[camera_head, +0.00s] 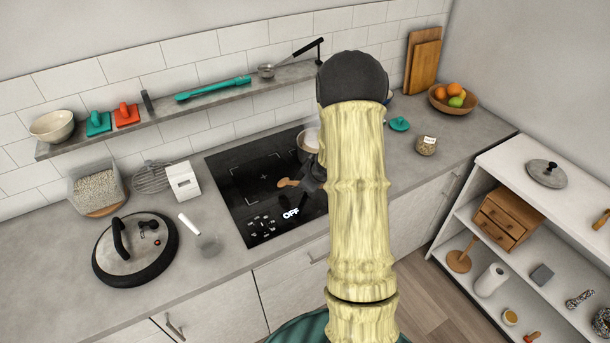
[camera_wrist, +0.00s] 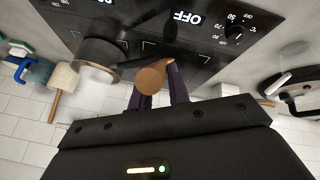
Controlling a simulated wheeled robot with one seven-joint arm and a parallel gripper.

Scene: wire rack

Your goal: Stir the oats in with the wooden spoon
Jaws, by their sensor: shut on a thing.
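The wooden spoon (camera_head: 288,183) shows as a brown piece at the left of my gripper (camera_head: 309,184), over the black cooktop. In the wrist view my gripper (camera_wrist: 160,84) is shut on the spoon (camera_wrist: 150,79), whose rounded brown end lies between the dark fingers. The pot (camera_head: 308,141) stands on the cooktop just behind my gripper, partly hidden by my arm. It also shows in the wrist view (camera_wrist: 99,52), beside the fingers. The spoon is outside the pot. I cannot make out the pot's contents. A clear container (camera_head: 96,187) of pale grains, perhaps oats, stands at the left.
The cooktop (camera_head: 240,180) reads OFF. A grain jar (camera_head: 426,146) and fruit bowl (camera_head: 452,100) stand right. A wall shelf (camera_head: 160,116) runs above.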

